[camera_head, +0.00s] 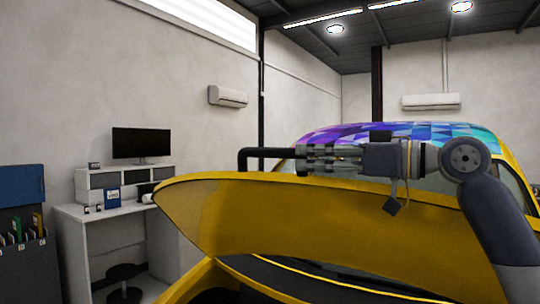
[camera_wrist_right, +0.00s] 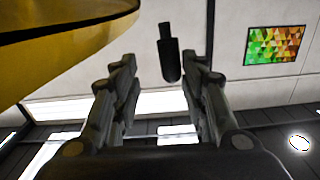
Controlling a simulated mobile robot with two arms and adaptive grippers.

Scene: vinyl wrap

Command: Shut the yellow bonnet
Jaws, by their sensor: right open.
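The yellow bonnet (camera_head: 300,218) stands raised on the yellow car, its underside facing me in the head view. Dark engine bay edges show below it. My right gripper (camera_head: 305,159) lies level along the bonnet's upper edge, fingers pointing left. In the right wrist view, the two fingers are spread with no bonnet between them. A yellow bonnet edge (camera_wrist_right: 60,32) passes at the upper left, outside the fingers. Whether the gripper touches the bonnet cannot be told. My left gripper is not in view.
A dark bent bar (camera_head: 262,153) shows just left of the fingers. A dark rod (camera_wrist_right: 170,60) appears between or beyond them in the wrist view. The car's roof (camera_head: 400,132) has a colourful wrap. A white desk (camera_head: 100,218), monitor (camera_head: 141,143) and stool (camera_head: 124,284) stand left.

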